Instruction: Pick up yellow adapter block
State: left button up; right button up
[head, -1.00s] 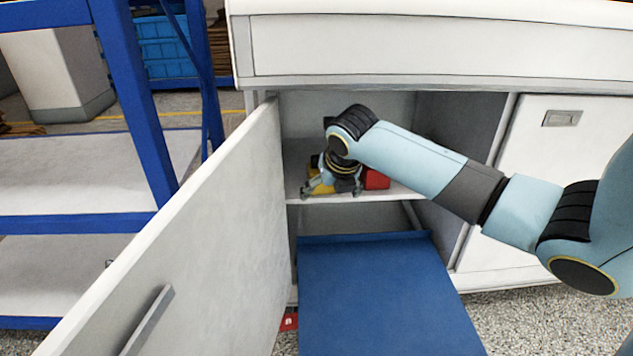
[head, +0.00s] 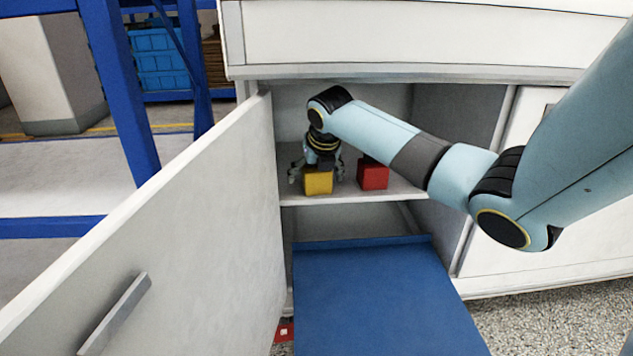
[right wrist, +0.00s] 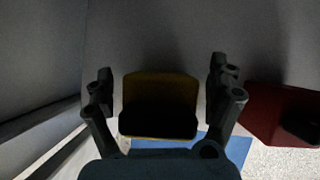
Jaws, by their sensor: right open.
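The yellow adapter block (head: 318,181) stands on the shelf inside the open cabinet, near the shelf's front edge. My right gripper (head: 316,174) is open at the block, with its fingers on either side. In the right wrist view the yellow block (right wrist: 160,90) sits between the spread fingers of the right gripper (right wrist: 165,92), with gaps left and right. Its dark lower part shows there too. I cannot tell how deep the fingers reach around it. My left gripper is not in view.
A red block (head: 373,174) stands on the shelf (head: 400,190) just right of the yellow one; it also shows in the wrist view (right wrist: 280,115). The open cabinet door (head: 190,225) stands on the left. A blue panel (head: 375,300) lies below the shelf.

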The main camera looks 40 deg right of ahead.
jog(key=c, duration=1.8)
jog(key=shift+w+r, duration=0.1)
